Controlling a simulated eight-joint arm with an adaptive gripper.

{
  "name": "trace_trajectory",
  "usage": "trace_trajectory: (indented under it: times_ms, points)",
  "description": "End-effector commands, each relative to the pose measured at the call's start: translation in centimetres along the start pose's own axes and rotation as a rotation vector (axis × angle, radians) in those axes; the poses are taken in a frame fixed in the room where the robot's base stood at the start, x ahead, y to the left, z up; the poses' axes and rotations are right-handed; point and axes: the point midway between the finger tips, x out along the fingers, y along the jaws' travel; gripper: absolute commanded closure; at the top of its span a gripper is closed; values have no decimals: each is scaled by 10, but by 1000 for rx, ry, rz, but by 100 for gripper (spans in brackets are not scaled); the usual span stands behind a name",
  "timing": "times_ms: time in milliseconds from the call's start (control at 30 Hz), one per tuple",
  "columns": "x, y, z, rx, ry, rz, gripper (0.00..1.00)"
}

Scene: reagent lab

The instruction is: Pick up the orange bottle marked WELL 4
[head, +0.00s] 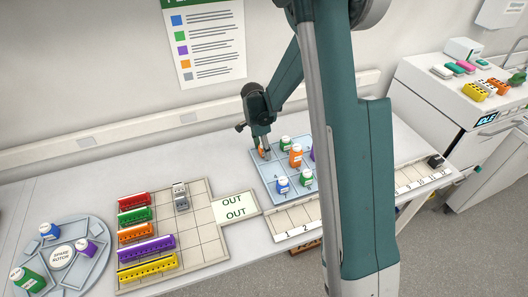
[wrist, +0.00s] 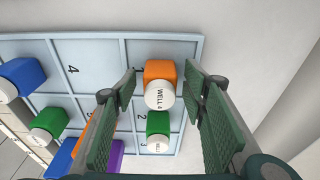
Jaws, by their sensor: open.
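The orange bottle marked WELL 4 (wrist: 160,74) shows in the wrist view, its white cap towards the camera. It stands in a corner cell of the pale blue tray (wrist: 100,52). My gripper (wrist: 161,86) is open, with one finger on each side of this bottle and a visible gap on both sides. In the head view, my gripper (head: 264,146) is over the tray's back-left corner (head: 256,160). A sliver of the orange bottle (head: 262,152) shows there, mostly hidden by the fingers.
A green bottle (wrist: 158,124) stands in the neighbouring cell. Another orange bottle (head: 296,155), blue bottles and a purple one share the tray. A wall runs close behind it. A beige rack (head: 205,222) with coloured strips and a round rotor (head: 96,262) stand at the left.

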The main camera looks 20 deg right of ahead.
Motion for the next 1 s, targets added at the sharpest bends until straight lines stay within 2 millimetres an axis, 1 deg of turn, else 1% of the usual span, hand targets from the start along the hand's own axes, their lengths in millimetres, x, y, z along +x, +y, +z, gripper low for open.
trace_trajectory:
  times_ms: [167, 267, 400, 767, 1000]
  points:
    - [0, 0, 0, 0, 0, 0, 57]
    - [0, 0, 0, 0, 0, 0, 68]
    - [0, 0, 0, 0, 0, 0, 86]
    - [-1, 0, 0, 0, 0, 0, 87]
    - [-11, 0, -2, 0, 0, 0, 87]
